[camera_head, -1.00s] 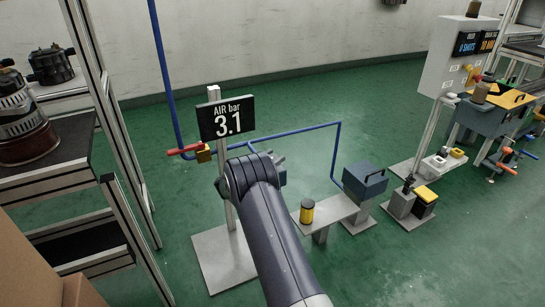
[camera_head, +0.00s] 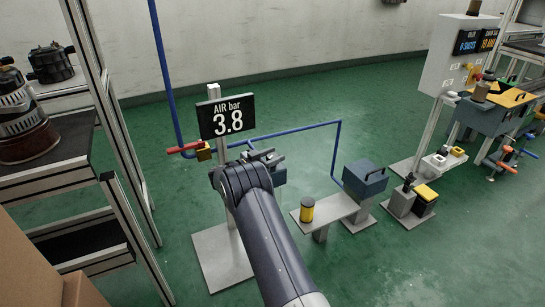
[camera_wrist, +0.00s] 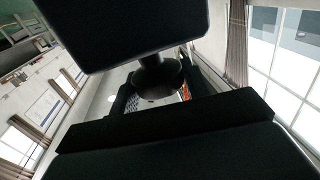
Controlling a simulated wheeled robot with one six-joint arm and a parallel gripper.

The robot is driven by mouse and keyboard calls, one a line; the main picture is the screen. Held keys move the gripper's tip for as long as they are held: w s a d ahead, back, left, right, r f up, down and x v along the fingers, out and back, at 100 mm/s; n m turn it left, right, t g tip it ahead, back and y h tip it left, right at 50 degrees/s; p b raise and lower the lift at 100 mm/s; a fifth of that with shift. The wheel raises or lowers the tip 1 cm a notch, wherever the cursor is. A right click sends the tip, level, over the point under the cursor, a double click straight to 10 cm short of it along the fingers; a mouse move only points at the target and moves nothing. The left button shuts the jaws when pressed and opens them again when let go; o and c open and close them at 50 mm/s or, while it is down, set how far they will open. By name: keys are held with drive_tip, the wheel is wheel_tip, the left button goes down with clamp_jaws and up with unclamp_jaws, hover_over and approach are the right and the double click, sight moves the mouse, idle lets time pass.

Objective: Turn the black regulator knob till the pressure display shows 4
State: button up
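A grey-blue block (camera_head: 279,177) shows partly behind my gripper (camera_head: 262,157), at the blue air pipe. The head view does not show the knob clearly; my gripper and wrist cover that spot. In the wrist view, the black regulator knob (camera_wrist: 157,79) is a dark round piece on a short stem, under a large dark box. The fingers of my gripper (camera_wrist: 158,90) stand close on both sides of it and appear shut on it. Contact surfaces are too dark to see.
A red-handled valve (camera_head: 186,148) with a brass padlock (camera_head: 204,152) is left of the post. A small bench (camera_head: 328,208) with a yellow-black cylinder (camera_head: 307,209) and a blue box (camera_head: 364,180) stand right. Shelving (camera_head: 119,200) is left; green floor is clear behind.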

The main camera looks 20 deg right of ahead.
drive_tip(key=o, duration=0.4)
drive_tip(key=a, duration=0.3)
drive_tip(key=s+a+p, duration=0.1)
drive_tip(key=a, duration=0.3)
drive_tip(key=s+a+p, duration=0.1)
drive_tip(key=a, duration=0.2)
drive_tip(key=shift+a, duration=0.25)
drive_tip(key=d, duration=0.3)
drive_tip(key=w+d+b, duration=0.1)
drive_tip(key=d, duration=0.3)
drive_tip(key=w+d+b, duration=0.1)
drive_tip(key=d, duration=0.3)
drive_tip(key=shift+a+t, duration=0.2)
drive_tip(key=shift+t, duration=0.1)
